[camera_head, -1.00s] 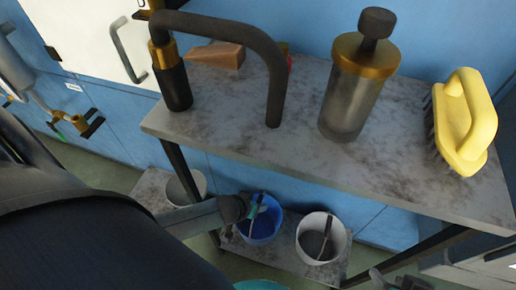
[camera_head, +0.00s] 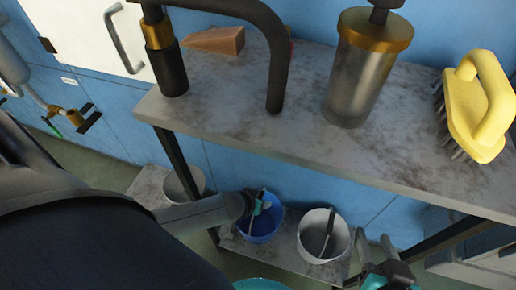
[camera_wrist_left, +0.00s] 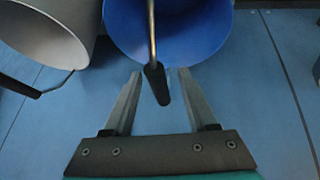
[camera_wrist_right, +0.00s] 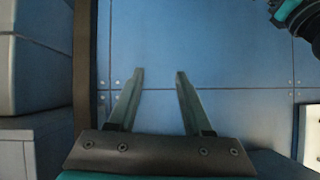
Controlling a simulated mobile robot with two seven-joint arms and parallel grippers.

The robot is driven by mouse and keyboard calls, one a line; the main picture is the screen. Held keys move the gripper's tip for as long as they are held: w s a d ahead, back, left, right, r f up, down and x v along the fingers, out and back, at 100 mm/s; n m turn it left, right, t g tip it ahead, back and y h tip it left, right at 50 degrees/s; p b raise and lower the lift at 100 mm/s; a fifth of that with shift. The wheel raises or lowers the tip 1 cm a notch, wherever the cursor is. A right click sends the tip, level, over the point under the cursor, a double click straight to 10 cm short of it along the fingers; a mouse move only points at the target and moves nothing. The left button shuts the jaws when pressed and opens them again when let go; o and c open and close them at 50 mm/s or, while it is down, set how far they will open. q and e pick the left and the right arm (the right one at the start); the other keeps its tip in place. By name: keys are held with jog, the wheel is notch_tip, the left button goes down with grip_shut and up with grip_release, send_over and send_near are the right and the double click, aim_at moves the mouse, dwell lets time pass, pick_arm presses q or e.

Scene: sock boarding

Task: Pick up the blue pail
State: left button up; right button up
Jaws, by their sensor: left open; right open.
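The blue pail (camera_head: 262,228) stands on the low shelf under the counter, between two pale pails. In the left wrist view the blue pail (camera_wrist_left: 190,28) fills the top middle, and its handle with a dark grip (camera_wrist_left: 156,84) hangs between my fingers. My left gripper (camera_wrist_left: 158,76) is open around the handle grip; I cannot tell whether a finger touches it. In the head view my left gripper (camera_head: 259,203) is at the pail's rim and partly hides it. My right gripper (camera_head: 374,240) is open and empty, to the right of the white pail.
A white pail (camera_head: 312,245) stands close on the right, and a grey-white pail (camera_head: 176,186) on the left. The counter (camera_head: 230,120) overhangs them, carrying a metal dispenser (camera_head: 358,75), a yellow brush (camera_head: 480,105) and a black tap. A dark table leg (camera_head: 450,238) is near my right gripper.

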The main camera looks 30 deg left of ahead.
pick_arm(q)
jog(key=shift+b+x, duration=0.55)
jog(key=shift+x, duration=0.2)
jog(key=shift+w+f+b, duration=0.3)
jog(key=shift+f+b, duration=0.1)
jog(key=shift+f, duration=0.05)
pick_arm(e)
jog(key=shift+a+r+t+y, duration=0.4)
jog(key=shift+a+r+t, duration=0.1)
jog(key=shift+a+t, duration=0.35)
jog(key=shift+a+r+t+y, duration=0.45)
jog(key=shift+a+t, duration=0.25)
jog(key=shift+t, duration=0.25)
pick_arm(q)
grip_shut()
jog(key=shift+r, duration=0.1)
